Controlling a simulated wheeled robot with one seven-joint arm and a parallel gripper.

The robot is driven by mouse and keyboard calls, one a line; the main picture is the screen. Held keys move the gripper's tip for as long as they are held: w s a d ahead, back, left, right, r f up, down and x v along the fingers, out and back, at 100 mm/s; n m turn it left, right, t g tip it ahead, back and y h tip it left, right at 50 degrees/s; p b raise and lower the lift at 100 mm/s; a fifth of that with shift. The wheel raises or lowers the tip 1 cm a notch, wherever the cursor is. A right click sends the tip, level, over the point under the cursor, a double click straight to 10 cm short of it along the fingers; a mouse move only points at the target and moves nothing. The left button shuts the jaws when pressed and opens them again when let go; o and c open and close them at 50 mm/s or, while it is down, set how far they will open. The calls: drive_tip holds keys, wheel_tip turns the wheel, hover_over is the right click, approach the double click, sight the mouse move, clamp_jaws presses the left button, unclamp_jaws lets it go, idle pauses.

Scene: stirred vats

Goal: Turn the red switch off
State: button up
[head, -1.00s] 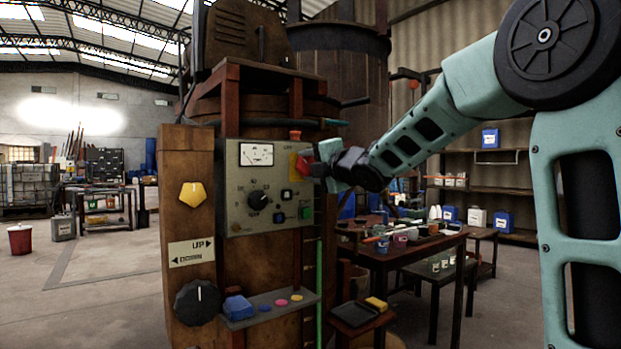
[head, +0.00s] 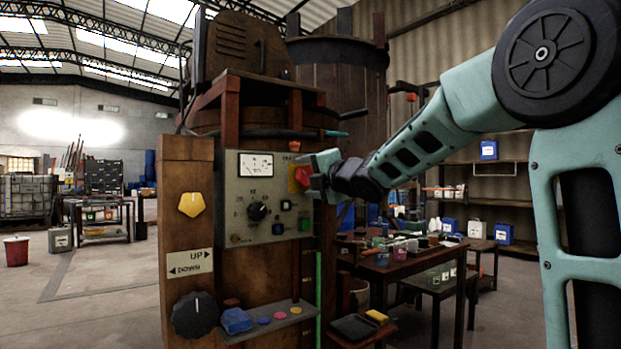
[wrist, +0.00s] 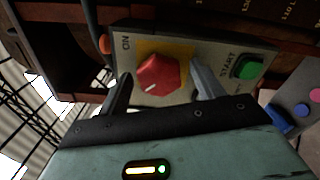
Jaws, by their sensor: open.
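The red switch (head: 302,176) is a faceted knob on a yellow plate at the upper right of the grey control panel. In the wrist view the red switch (wrist: 160,72) carries a white mark on its lower part, and the word ON stands at the plate's left. My gripper (head: 313,178) is at the panel, over the right side of the switch. In the wrist view my gripper (wrist: 160,80) is open, with one finger on each side of the knob. A gap shows at the left finger; contact at the right finger is unclear.
A green START button (wrist: 245,67) sits close to the right finger. The panel also holds a meter (head: 256,164) and a black dial (head: 257,211). A shelf (head: 268,323) with a blue item juts out below. A cluttered table (head: 400,268) stands to the right.

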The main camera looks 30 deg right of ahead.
drive_tip(key=shift+s, duration=0.15)
drive_tip(key=s+p, duration=0.9)
drive_tip(key=s, duration=0.8)
drive_tip(key=shift+d+p, duration=0.3)
drive_tip(key=shift+p, duration=0.1)
